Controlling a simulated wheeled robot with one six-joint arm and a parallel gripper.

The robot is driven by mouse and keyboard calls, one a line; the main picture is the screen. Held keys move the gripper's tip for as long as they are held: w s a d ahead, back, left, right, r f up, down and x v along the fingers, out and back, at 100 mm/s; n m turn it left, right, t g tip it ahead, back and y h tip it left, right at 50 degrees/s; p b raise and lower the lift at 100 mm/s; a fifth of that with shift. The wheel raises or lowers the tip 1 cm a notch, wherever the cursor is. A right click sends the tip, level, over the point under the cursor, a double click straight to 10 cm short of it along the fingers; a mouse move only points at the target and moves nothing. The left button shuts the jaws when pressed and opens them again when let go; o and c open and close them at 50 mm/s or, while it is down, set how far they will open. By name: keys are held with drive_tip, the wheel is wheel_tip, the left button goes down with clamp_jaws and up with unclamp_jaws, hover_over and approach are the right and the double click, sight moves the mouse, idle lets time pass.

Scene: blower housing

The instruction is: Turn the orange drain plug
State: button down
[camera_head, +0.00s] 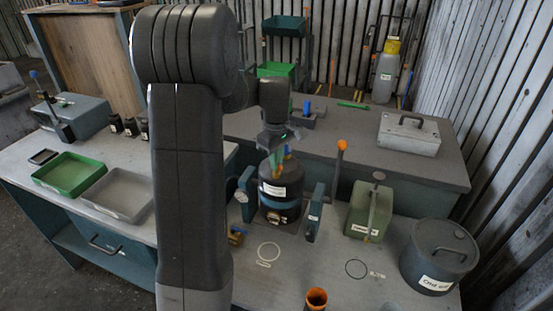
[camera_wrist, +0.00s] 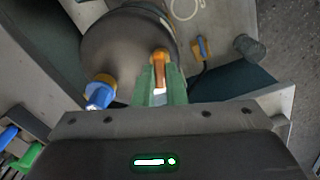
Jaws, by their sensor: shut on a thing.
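The blower housing (camera_head: 280,190), a dark rounded cylinder with a white label, stands upright in a blue clamp-like stand on the bench. It also fills the upper left of the wrist view (camera_wrist: 122,48). The orange drain plug (camera_wrist: 160,58) sits on the housing, between the green fingers of my gripper (camera_wrist: 160,88). The fingers are shut on it. In the head view my gripper (camera_head: 277,165) points down at the top of the housing and hides the plug. A blue-handled fitting with an orange base (camera_wrist: 100,92) is beside the plug, apart from the fingers.
A green canister (camera_head: 368,212) and a round dark pot (camera_head: 440,258) stand to the right. An upright rod with an orange knob (camera_head: 342,146) is close by on the right. An orange cup (camera_head: 316,298) is at the front. Green (camera_head: 68,174) and grey (camera_head: 117,193) trays lie left.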

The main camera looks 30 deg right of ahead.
drive_tip(key=shift+r+n, duration=0.1)
drive_tip(key=shift+n, duration=0.5)
drive_tip(key=c, duration=1.5)
unclamp_jaws()
wheel_tip(320, 180, up, 14)
drive_tip(key=shift+f+b, duration=0.15)
drive_tip(key=shift+b, duration=0.45)
drive_tip(key=shift+f, duration=0.1)
